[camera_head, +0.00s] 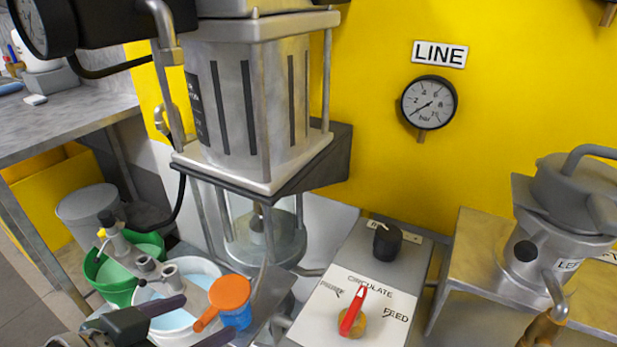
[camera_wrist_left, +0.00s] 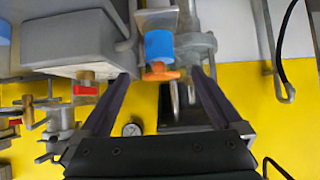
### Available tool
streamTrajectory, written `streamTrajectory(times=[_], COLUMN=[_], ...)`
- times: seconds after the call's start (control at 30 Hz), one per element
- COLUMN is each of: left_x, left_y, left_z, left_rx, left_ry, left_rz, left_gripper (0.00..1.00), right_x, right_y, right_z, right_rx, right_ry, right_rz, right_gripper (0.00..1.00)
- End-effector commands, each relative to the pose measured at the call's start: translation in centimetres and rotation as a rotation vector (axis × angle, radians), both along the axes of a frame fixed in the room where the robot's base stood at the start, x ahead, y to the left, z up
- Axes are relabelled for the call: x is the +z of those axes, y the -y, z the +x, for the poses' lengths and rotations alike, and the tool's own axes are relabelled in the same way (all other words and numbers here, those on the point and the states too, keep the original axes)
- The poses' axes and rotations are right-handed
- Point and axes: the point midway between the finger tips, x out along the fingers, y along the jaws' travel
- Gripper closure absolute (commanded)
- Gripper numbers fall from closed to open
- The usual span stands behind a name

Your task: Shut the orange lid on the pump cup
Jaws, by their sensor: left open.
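The orange lid (camera_head: 230,292) is a round disc with a tab pointing down-left, over the blue pump cup (camera_head: 237,318) in the head view. The disc looks tilted; I cannot tell how closely it sits on the rim. In the left wrist view the orange lid (camera_wrist_left: 161,74) lies against one end of the blue cup (camera_wrist_left: 159,46). My left gripper (camera_head: 210,314) is open, its dark fingers pointing toward the cup from the left. In the wrist view my left gripper (camera_wrist_left: 160,73) has one finger on each side of the lid, with gaps. My right gripper is not in view.
A white bucket (camera_head: 205,272) of pale blue liquid and a green bucket (camera_head: 118,293) stand left of the cup. A control panel (camera_head: 305,318) with a red knob (camera_head: 352,312) is to the right. The metal agitator drum (camera_head: 250,105) rises behind.

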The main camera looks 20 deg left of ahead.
Motion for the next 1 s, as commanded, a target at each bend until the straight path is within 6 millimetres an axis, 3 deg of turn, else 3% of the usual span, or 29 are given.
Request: streamTrajectory(times=[0.33, 0.7, 1.0], left_x=[0.4, 3.4, 4.1], left_y=[0.0, -0.3, -0.4], left_z=[-0.3, -4.2, -5.7], left_rx=[0.000, -0.001, 0.000], left_ry=[-0.001, -0.003, 0.000], left_rz=[0.000, 0.000, 0.000], left_gripper=[0.00, 0.00, 0.00], right_x=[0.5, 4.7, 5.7], right_y=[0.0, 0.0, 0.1], right_z=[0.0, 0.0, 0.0], right_rx=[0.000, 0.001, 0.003], right_ry=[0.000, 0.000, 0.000], right_rz=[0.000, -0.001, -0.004], right_gripper=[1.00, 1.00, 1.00])
